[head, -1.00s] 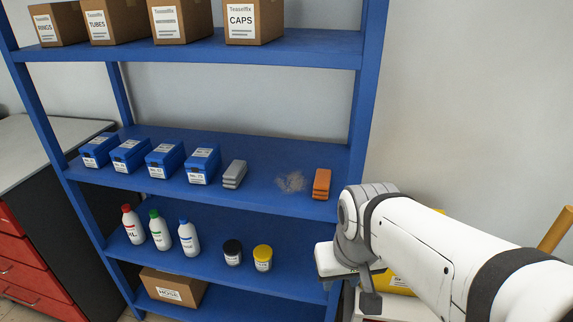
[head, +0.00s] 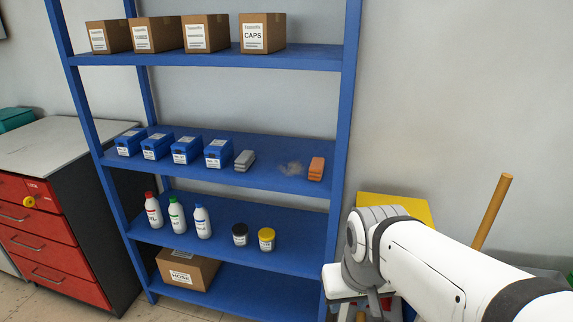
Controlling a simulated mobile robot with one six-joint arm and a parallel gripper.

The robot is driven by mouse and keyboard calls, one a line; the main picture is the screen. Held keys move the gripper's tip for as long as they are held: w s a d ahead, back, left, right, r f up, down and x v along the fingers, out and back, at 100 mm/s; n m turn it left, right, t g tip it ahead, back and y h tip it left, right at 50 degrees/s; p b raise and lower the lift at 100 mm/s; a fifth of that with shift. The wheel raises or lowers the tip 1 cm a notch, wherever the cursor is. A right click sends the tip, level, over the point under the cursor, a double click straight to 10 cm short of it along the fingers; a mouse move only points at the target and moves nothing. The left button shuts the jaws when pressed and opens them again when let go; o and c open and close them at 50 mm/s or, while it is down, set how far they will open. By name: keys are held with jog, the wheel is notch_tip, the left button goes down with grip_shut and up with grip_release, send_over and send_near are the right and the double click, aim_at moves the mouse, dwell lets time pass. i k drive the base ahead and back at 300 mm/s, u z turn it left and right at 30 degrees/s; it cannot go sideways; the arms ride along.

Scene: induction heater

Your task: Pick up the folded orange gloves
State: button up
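The folded orange gloves (head: 317,168) lie as a small stack at the right end of the middle shelf (head: 265,178) of a blue rack, close to its right front post. A folded grey stack (head: 244,160) lies further left on the same shelf, with a pale dusty patch between the two. My arm reaches in from the lower right, to the right of the rack and below the gloves. My gripper's fingers cannot be made out; the wrist end sits near the right post, apart from the gloves.
Blue boxes (head: 187,150) stand left on the middle shelf. Bottles (head: 175,215) and two jars (head: 266,239) stand on the shelf below, cartons (head: 262,33) above. A red drawer cabinet (head: 60,235) is at left. A yellow object (head: 400,207) and a wooden handle (head: 492,211) are behind my arm.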

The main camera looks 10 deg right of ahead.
aim_at(316, 167)
jog(key=z, duration=0.15)
jog(key=i, duration=0.9)
jog(key=u, duration=0.05)
